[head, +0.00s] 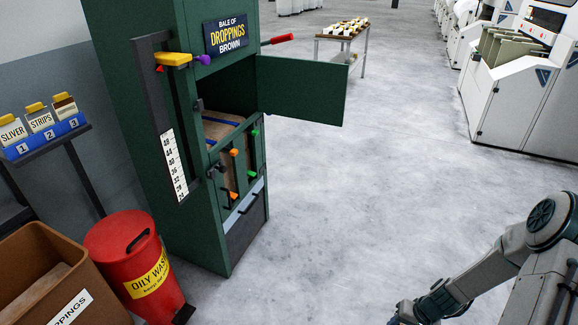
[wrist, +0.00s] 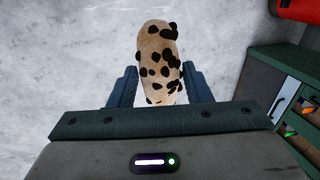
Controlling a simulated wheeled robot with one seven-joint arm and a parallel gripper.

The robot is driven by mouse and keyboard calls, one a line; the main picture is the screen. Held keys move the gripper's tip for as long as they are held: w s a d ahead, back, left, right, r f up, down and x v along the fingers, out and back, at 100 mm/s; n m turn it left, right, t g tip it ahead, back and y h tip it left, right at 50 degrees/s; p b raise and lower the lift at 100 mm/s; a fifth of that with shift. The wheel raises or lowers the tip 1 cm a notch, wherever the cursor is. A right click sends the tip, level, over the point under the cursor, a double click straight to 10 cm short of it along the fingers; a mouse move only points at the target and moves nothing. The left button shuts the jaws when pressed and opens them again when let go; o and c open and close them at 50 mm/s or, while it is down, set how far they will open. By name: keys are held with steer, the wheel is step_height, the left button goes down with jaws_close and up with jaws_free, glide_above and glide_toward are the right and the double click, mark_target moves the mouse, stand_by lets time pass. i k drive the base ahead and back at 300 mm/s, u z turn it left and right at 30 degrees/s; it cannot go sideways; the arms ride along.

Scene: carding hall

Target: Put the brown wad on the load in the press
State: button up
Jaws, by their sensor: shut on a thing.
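The wad (wrist: 157,65) is tan with many dark brown to black specks, long and rounded. My gripper (wrist: 160,76) is shut on it in the wrist view, a finger on each side, over bare floor. In the head view my gripper sits low at the right, cut by the bottom edge, and the wad cannot be made out. The green press (head: 200,225) stands left of centre with its upper door (head: 300,90) swung open to the right. The load (head: 217,131), brownish with a blue strap, shows inside the opening. My gripper is well away from the press.
A red oily-waste bin (head: 112,235) and a brown droppings box (head: 30,248) stand left of the press. A shelf (head: 50,145) holds labelled jars. A small table (head: 340,38) stands at the back, white machines (head: 510,110) at right. The floor between is clear.

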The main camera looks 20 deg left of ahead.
mark_target(208, 129)
steer(key=z, duration=0.15)
steer(key=i, duration=1.3)
steer(key=u, duration=0.6)
steer(key=i, duration=0.85)
steer(key=u, duration=0.95)
